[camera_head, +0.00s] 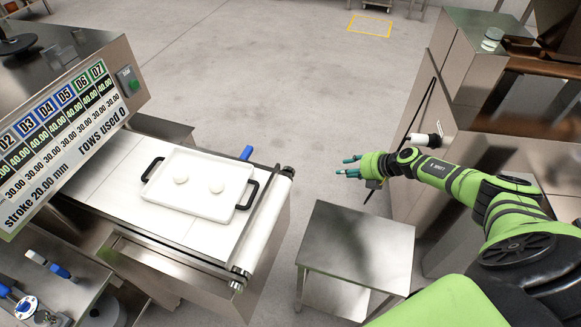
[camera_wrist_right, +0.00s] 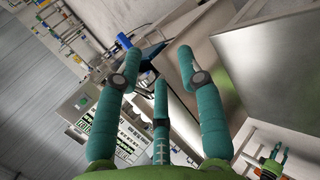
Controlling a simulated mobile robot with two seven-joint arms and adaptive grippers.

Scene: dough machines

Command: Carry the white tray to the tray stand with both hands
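The white tray (camera_head: 200,168) lies flat on the white belt at the left of the head view. It has a dark handle at each end and two round dough pieces on it. A small steel table (camera_head: 355,245), which looks like the tray stand, is at lower centre with a bare top. My right gripper (camera_head: 350,166) is beyond this table, to the right of the tray and well apart from it. In the right wrist view its teal fingers (camera_wrist_right: 160,95) are spread and empty. A small teal-fingered gripper (camera_wrist_right: 275,154), seemingly my left, shows there, fingers apart; the head view lacks it.
A dough machine's display panel (camera_head: 65,130) rises left of the tray. A roller (camera_head: 265,222) closes the belt's right end. Steel cabinets (camera_head: 450,80) stand at right, close to my right arm. Bare floor (camera_head: 260,70) lies behind.

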